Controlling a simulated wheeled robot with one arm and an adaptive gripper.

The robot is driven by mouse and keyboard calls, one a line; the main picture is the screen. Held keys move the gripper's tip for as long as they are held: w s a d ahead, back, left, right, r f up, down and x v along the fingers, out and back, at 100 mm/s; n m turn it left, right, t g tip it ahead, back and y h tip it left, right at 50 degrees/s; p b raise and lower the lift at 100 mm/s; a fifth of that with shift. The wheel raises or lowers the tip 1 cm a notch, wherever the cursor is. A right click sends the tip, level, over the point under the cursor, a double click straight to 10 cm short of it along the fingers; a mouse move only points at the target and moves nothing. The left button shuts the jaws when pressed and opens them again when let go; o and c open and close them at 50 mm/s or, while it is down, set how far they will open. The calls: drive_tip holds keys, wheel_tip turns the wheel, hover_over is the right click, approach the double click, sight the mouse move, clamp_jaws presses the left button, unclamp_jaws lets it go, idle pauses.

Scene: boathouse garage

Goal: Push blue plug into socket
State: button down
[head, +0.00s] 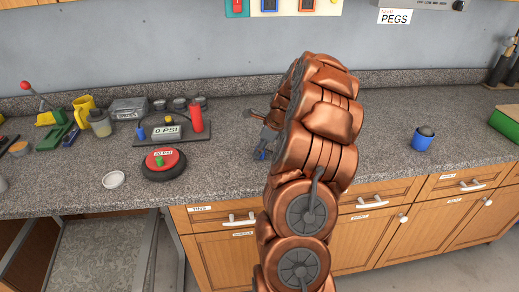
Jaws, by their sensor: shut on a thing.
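My copper-coloured arm stands in the middle of the head view, and my gripper (263,147) is at its left side, over the counter. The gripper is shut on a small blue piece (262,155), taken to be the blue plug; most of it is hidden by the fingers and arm. Whether it touches the counter I cannot tell. A wall panel (285,11) with red and blue rectangles is cut off by the top edge; I cannot tell whether a socket is among them.
The speckled counter (230,185) has a pressure gauge stand (166,131), a tyre with a red hub (163,163) and a white lid (114,179) at left. A blue cup (422,138) and a green box (507,120) stand at right. Counter between arm and cup is clear.

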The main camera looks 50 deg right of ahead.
drive_tip(key=c, duration=0.8)
unclamp_jaws()
drive_tip(key=v, duration=1.2)
